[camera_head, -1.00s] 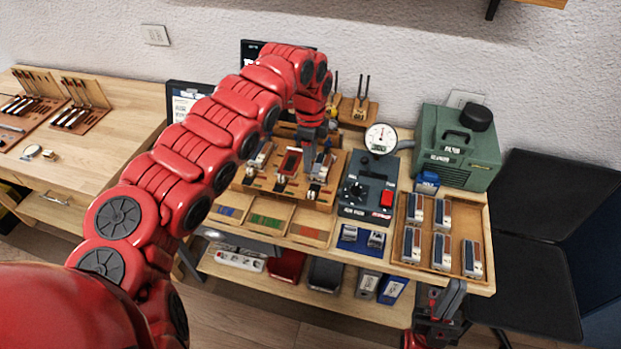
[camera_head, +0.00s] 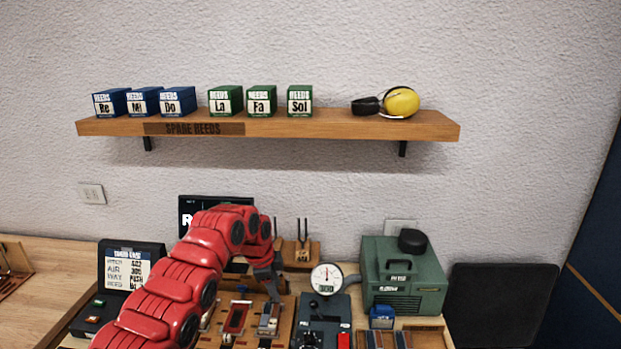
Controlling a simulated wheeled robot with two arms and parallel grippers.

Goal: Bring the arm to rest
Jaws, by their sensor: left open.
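My red left arm (camera_head: 180,285) comes in from the lower left and bends down at its wrist. My left gripper (camera_head: 272,290) points down over the wooden fixture board (camera_head: 256,316) on the bench. It is open, just above or beside a small metal block (camera_head: 268,318) on that board; whether it touches is hard to tell. A red-framed piece (camera_head: 235,318) lies to its left. My right gripper is out of view.
A dial gauge (camera_head: 327,278) and a dark control box (camera_head: 322,312) stand right of the gripper, then a green machine (camera_head: 403,275). A screen (camera_head: 205,208) stands behind the arm. A wall shelf (camera_head: 300,130) holds reed boxes and yellow earmuffs (camera_head: 401,102).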

